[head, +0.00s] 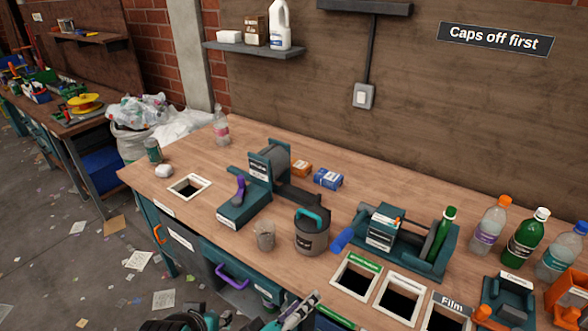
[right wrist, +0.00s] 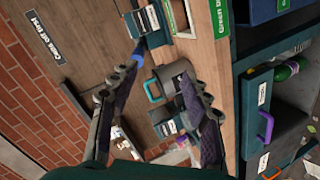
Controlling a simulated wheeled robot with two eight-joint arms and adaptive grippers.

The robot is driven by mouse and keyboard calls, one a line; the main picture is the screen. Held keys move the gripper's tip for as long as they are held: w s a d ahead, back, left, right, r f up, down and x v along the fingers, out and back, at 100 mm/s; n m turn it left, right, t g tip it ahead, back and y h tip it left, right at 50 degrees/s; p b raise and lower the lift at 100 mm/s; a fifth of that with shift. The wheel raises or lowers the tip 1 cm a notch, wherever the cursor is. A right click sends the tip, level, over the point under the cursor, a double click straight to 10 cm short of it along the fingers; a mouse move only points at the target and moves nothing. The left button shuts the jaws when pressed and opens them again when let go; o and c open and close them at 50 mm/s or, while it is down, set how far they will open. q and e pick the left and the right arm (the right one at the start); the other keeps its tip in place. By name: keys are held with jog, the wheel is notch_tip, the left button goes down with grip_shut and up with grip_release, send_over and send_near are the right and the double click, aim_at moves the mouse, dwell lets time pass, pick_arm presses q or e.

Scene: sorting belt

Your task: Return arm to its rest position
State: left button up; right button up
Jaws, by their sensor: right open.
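My right gripper (head: 298,310) shows at the bottom edge of the head view, in front of the bench's front edge and partly cut off by the frame. In the right wrist view its two fingers (right wrist: 160,72) stand wide apart with nothing held between them. Through the gap I see the bench top with a dark pot (right wrist: 172,84) with a teal handle, well beyond the fingertips. I cannot make out my left gripper in the head view.
The wooden bench (head: 150,182) carries a teal press (head: 245,203), a dark pot (head: 311,232), a clear cup (head: 264,236) and a teal clamp device (head: 383,228). Several bottles (head: 524,238) stand at the right. Framed openings (head: 350,283) line the front. Drawers with handles (head: 232,277) sit below.

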jog(key=d+f+m+g+y, duration=0.1)
jog(key=d+y, duration=0.3)
jog(key=d, duration=0.4)
jog(key=s+d+f+m+g+y, duration=0.1)
jog(key=d+f+m+g+y, duration=0.1)
jog(key=d, duration=0.6)
jog(key=shift+s+m+g+y, duration=0.25)
jog(key=shift+m+g+y, duration=0.55)
jog(key=shift+y, duration=0.4)
jog(key=shift+f, duration=0.1)
